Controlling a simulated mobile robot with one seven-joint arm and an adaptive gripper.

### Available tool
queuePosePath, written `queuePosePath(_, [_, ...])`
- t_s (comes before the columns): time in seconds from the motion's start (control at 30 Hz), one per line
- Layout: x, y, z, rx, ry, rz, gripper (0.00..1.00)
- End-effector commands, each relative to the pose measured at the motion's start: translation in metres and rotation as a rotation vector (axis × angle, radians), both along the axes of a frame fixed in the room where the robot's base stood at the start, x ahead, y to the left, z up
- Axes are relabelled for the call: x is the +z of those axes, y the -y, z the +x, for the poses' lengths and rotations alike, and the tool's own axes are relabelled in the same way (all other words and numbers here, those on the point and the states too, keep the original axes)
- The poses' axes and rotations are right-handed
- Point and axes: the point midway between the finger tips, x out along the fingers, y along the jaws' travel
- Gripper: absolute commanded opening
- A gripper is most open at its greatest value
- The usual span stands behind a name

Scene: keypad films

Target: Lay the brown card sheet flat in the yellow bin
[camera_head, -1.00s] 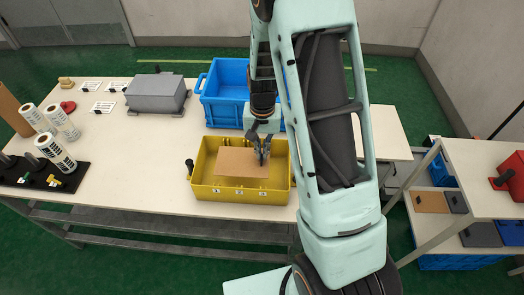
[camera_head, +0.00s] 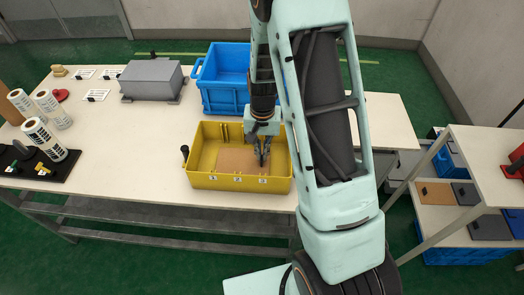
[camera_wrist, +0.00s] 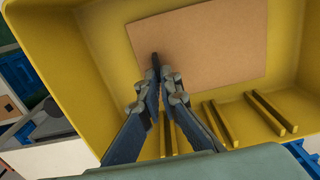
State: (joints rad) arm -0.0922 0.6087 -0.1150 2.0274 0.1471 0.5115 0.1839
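The brown card sheet (camera_head: 237,160) is inside the yellow bin (camera_head: 225,183), low down and looking level; the bin's front wall hides its near part. In the wrist view the card (camera_wrist: 215,45) lies beside the ribs at the bin's wall, and the bin's yellow wall (camera_wrist: 75,70) surrounds it. A black tab (camera_wrist: 155,63) stands up from the card. My gripper (camera_head: 262,157) reaches down into the bin; in the wrist view its fingertips (camera_wrist: 157,84) are close together on either side of the tab. Whether the card touches the bin floor is hard to tell.
A blue crate (camera_head: 224,80) stands right behind the bin. A grey box (camera_head: 151,79) is at the back left, label rolls (camera_head: 42,138) at the far left. A shelf on the right holds another brown sheet (camera_head: 437,193).

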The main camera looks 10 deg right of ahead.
Motion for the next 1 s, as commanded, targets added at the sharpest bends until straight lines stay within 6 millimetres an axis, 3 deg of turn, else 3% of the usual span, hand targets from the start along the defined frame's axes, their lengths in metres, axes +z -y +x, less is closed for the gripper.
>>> queuePosePath(1.0, [-0.0121, -0.0001, 0.0001, 0.0, 0.0, 0.0, 0.0])
